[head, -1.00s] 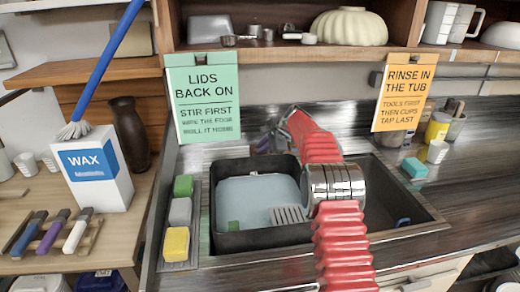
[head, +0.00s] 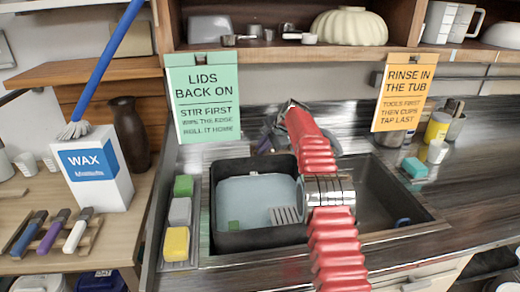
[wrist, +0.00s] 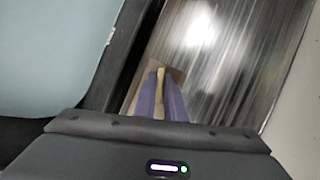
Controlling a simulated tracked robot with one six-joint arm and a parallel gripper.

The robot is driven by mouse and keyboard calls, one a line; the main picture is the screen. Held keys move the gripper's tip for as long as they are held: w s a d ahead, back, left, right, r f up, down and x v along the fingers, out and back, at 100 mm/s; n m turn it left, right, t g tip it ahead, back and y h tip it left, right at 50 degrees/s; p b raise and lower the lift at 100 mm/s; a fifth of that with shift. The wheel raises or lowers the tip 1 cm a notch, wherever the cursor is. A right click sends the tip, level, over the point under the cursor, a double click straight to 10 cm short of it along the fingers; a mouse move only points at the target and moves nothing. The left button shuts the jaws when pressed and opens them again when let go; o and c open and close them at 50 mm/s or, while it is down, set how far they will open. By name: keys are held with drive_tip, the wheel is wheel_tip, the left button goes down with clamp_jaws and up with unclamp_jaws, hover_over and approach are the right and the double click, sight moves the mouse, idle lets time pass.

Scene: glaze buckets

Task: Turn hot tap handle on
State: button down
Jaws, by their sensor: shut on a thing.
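My gripper (wrist: 160,98) has purple fingers. In the wrist view they are closed on a narrow tan-yellow piece (wrist: 160,78), which I take to be the tap handle. A brownish patch shows around the fingertips over the shiny steel. No hot or cold mark is readable. In the head view my gripper (head: 266,145) is at the back of the sink (head: 385,205), behind the dark tub. My red arm hides much of that spot, and the tap's shape cannot be made out there.
A dark tub (head: 256,239) of pale blue water fills the sink's left side. Sponges stand in a rack (head: 181,266) to its left. A green sign (head: 203,98) and an orange sign (head: 403,92) hang above the sink. A steel counter lies to the right.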

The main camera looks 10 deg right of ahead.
drive_tip(key=shift+f+n+g, duration=0.1)
drive_tip(key=shift+n+g, duration=0.2)
drive_tip(key=shift+n, duration=0.4)
drive_tip(key=c, duration=1.8)
unclamp_jaws()
drive_tip(key=shift+c, duration=0.2)
drive_tip(key=v, duration=1.3)
drive_tip(key=shift+s+r, duration=0.2)
drive_tip(key=shift+r, duration=0.15)
